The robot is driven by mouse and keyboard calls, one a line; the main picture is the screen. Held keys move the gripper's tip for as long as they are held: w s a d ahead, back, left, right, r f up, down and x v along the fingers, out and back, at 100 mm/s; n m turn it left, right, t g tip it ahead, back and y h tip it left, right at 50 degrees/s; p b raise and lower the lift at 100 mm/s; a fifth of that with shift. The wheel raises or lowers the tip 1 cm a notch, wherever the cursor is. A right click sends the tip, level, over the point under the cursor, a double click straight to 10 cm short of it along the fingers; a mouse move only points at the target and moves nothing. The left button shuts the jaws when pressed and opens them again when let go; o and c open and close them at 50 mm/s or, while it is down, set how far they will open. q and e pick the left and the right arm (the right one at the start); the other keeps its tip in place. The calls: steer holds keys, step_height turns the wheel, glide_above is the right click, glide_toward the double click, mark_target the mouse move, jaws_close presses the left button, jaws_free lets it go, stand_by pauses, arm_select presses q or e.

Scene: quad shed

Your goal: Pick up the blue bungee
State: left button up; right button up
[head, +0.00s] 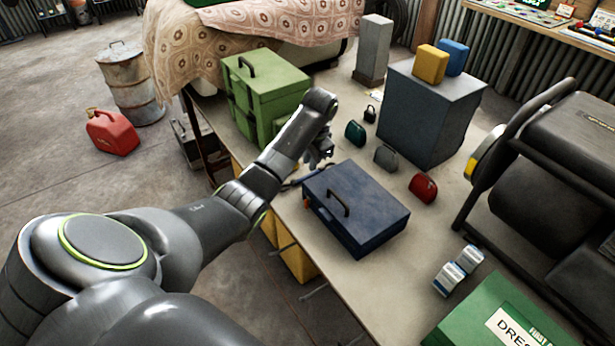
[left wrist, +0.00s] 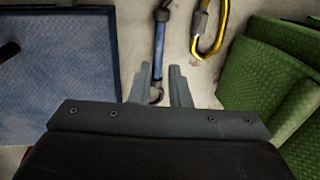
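The blue bungee (left wrist: 159,45) lies on the bench top in the left wrist view, running away from me with a dark metal hook at its near end. A bit of it shows in the head view (head: 292,184), beside the blue toolbox. My left gripper (head: 322,160) is over the bench between the green case and the blue toolbox. In the left wrist view its two fingers (left wrist: 162,85) are apart, with the hook end of the bungee seen between them. I cannot tell its height above the bungee. My right gripper is not in view.
The blue toolbox (head: 362,222) stands close on one side and the green case (head: 265,88) on the other. A yellow carabiner (left wrist: 205,38) lies close to the bungee. Small padlock-shaped items, including a red one (head: 423,187), stand before a grey block (head: 432,118).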

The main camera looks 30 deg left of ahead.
mark_target(311, 174)
arm_select(q)
steer(key=shift+w+a+f, duration=0.1)
steer(key=shift+w+f, duration=0.05)
steer(key=shift+f, duration=0.7)
steer(key=shift+w+f, duration=0.2)
steer(key=shift+f, duration=0.7)
steer(key=shift+w+a+f, duration=0.1)
steer(key=shift+w+f, duration=0.05)
steer(key=shift+f, duration=0.7)
jaws_close()
